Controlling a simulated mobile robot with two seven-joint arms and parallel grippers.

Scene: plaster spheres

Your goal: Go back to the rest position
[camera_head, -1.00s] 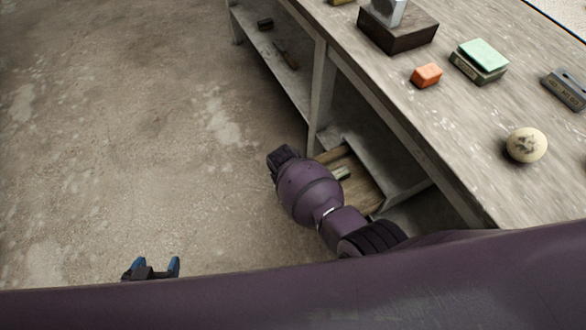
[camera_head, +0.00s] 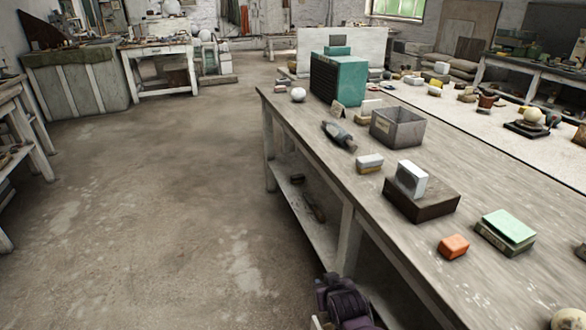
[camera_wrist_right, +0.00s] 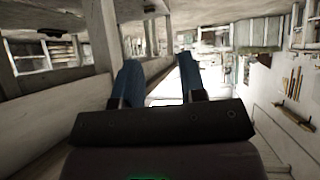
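My right gripper (camera_wrist_right: 158,62) shows in the right wrist view with its two blue fingers apart and nothing between them. In the head view only a purple part of my arm shows at the bottom edge, beside the bench; neither gripper is in that view. A white plaster sphere (camera_head: 298,95) sits at the far left end of the long bench (camera_head: 345,195). A cream sphere (camera_head: 565,320) is cut off by the bottom right edge.
On the bench are a teal box (camera_head: 338,78), a grey open bin (camera_head: 398,127), a dark block (camera_head: 422,200) with a whitish block on it, an orange block (camera_head: 453,246) and a green-topped block (camera_head: 508,228). The floor (camera_head: 150,220) left of the bench is clear.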

